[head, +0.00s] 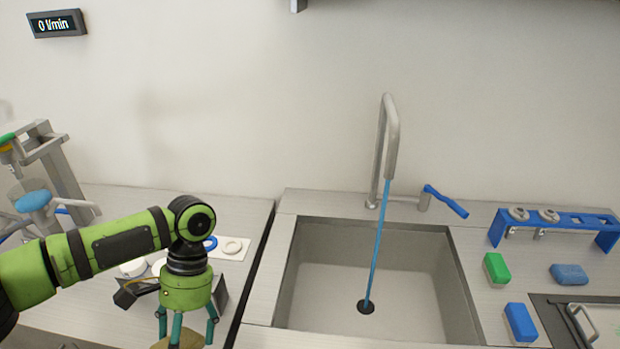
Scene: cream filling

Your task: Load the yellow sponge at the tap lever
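The tap (388,140) stands behind the sink, with its blue lever (446,202) to the right of the spout, slanting down to the right. A thin blue stream (378,240) runs from the spout to the drain. My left gripper (185,340) points down over the left counter, at the bottom edge of the view, with its fingers spread apart. A tan-yellow thing (165,344) shows under and between the fingers, mostly cut off; I cannot tell whether it is the yellow sponge or whether it is held. My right gripper is out of view.
A green sponge (497,268) and two blue sponges (569,275) (520,323) lie right of the sink (455,285). A blue rack (553,219) with metal fittings stands behind them. A wall display (57,23) reads 0 l/min. The sink holds only the stream.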

